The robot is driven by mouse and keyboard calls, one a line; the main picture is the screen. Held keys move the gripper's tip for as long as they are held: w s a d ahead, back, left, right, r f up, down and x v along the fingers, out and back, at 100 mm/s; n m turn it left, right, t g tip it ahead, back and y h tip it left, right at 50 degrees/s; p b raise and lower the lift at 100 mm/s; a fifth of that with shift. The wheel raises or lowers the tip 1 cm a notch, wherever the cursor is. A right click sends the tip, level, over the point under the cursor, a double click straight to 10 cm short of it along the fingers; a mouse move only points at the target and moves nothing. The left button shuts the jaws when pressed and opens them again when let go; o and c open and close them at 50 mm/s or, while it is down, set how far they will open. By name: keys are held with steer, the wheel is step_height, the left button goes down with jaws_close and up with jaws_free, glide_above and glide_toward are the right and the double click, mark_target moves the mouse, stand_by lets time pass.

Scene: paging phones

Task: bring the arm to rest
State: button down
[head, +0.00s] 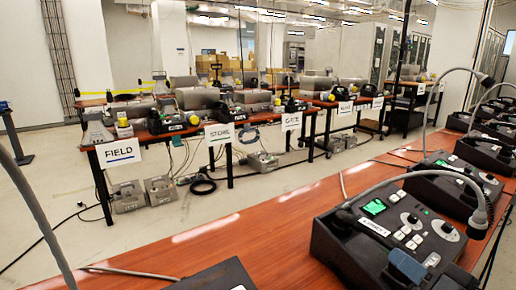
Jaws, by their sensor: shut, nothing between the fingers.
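My gripper and arm do not show in the head view. The nearest paging phone (395,235) is a dark desk console with a lit green screen, white keys, knobs and a gooseneck microphone bent over it. It stands on the red-brown wooden table (255,235) at the right. A second console (480,165) with a green screen sits behind it. Part of another dark unit (220,275) shows at the bottom edge, cut off by the frame.
More consoles (490,125) line the table's right side. Across the floor (160,235), desks carry equipment and signs such as FIELD (119,152), STORE (219,133) and GATE (291,121). Cables and grey boxes (128,196) lie beneath. The table's left middle is bare.

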steer(key=s+a+f+h, duration=0.1)
steer(key=s+f+h, duration=0.15)
steer(key=s, duration=0.45)
steer(key=s+a+f+m+g+h, duration=0.1)
steer(key=s+a+f, duration=0.1)
steer(key=s+f, duration=0.35)
steer(key=s+a+f+h, duration=0.1)
steer(key=s+f, duration=0.1)
steer(key=s, duration=0.6)
steer(key=s+r+n, duration=0.2)
steer(key=s, duration=0.6)
steer(key=s+r+n+p, duration=0.1)
steer(key=s+r+n, duration=0.2)
steer(key=s, duration=0.6)
steer(key=shift+s+r+n, duration=0.2)
steer(key=shift+s+n, duration=0.05)
steer(key=shift+n, duration=0.05)
steer(key=shift+w, duration=0.15)
